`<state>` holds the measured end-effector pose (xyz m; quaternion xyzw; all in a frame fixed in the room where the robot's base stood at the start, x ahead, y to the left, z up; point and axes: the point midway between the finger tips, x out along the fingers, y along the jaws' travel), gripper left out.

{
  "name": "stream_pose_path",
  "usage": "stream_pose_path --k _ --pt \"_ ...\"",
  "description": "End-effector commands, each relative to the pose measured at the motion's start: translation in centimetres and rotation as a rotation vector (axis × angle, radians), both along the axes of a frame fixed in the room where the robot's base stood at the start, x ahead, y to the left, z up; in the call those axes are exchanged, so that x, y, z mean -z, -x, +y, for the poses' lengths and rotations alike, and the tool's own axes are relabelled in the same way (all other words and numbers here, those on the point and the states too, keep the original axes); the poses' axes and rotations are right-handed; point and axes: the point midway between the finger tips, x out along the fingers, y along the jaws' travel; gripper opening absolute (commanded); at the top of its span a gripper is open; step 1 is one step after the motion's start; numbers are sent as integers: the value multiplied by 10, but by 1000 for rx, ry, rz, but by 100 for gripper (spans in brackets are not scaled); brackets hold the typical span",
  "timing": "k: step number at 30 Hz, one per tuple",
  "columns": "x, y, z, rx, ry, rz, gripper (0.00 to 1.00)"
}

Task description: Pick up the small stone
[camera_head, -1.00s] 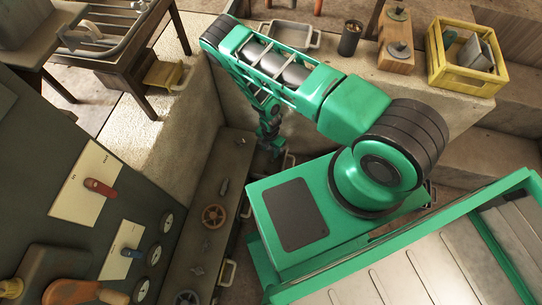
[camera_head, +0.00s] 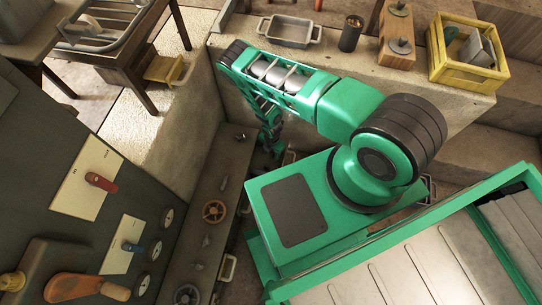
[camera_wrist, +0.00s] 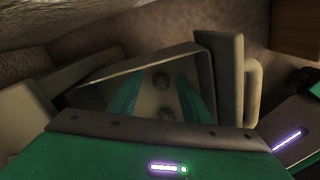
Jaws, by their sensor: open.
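My gripper (camera_wrist: 158,100) is open, with its two teal fingers reaching down into a shallow, pale-walled container (camera_wrist: 108,75) in the wrist view. In the head view my gripper (camera_head: 272,143) hangs low beside the stone wall, and the lumps cannot be made out there.
A low shelf with a brown handwheel (camera_head: 214,211) and small metal parts runs left of my arm. On the ledge above stand a metal tray (camera_head: 290,42), a dark cup (camera_head: 351,33) and a yellow crate (camera_head: 465,72). A control panel (camera_head: 60,140) fills the left.

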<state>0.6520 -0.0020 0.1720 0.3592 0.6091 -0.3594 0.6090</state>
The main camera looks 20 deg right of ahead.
Motion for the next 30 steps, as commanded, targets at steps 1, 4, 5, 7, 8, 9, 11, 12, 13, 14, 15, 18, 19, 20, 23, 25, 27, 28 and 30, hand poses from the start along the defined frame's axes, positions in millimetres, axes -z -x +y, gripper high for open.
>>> stream_pose_path --k 1,4,5,7,8,9,11,12,13,14,15,18,19,20,23,25,27,28,30 --pt "0 0 0 0 0 0 44" --pt "0 0 0 0 0 0 39" --pt "0 0 0 0 0 0 32" --pt "0 0 0 0 0 0 15" --pt "0 0 0 0 0 0 8" --pt "0 0 0 0 0 0 1" --pt "0 0 0 0 0 0 1" --pt "0 0 0 0 0 0 1" --pt "0 0 0 0 0 0 1" --pt "0 0 0 0 0 0 1" --pt "0 0 0 0 0 0 1" --pt "0 0 0 0 0 1 1" --pt "-1 0 0 0 0 1 1" --pt "-1 0 0 0 0 0 1" --pt "-4 0 0 0 0 1 1" --pt "-8 0 0 0 0 1 1" --pt "-14 0 0 0 -1 0 1" --pt "-18 0 1 1 0 1 1" --pt "-29 0 1 1 0 1 1"
